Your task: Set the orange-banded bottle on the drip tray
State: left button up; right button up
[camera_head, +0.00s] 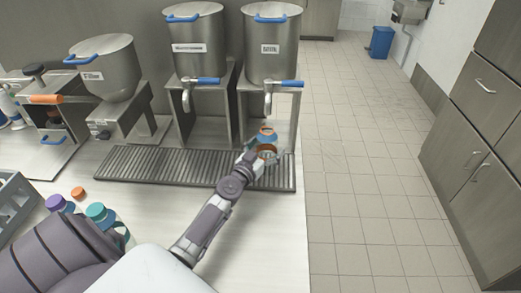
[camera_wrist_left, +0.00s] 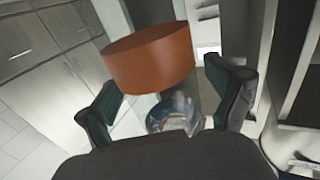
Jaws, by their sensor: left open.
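The orange-banded bottle (camera_head: 266,148) is at the right end of the ribbed drip tray (camera_head: 150,166), below the spout of the right-hand dispenser. My left gripper (camera_head: 268,158) is at the bottle, and its fingers partly hide it. In the left wrist view the wide orange band (camera_wrist_left: 150,58) is large and close, with clear material (camera_wrist_left: 172,112) below it. The open fingers (camera_wrist_left: 165,100) stand on either side, with gaps to the band. The bottle's base is hidden, so I cannot tell whether it touches the tray. My right gripper is not in view.
Several steel dispensers stand behind the tray, including the right one (camera_head: 272,50) with a blue-handled tap. Bottles with purple (camera_head: 55,203) and teal (camera_head: 96,211) tops stand at the left near a grey crate (camera_head: 14,200). The counter's right edge is close to the gripper.

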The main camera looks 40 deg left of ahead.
pick_arm(q)
jog(key=s+b, duration=0.1)
jog(key=s, duration=1.1)
jog(key=shift+d, duration=0.45)
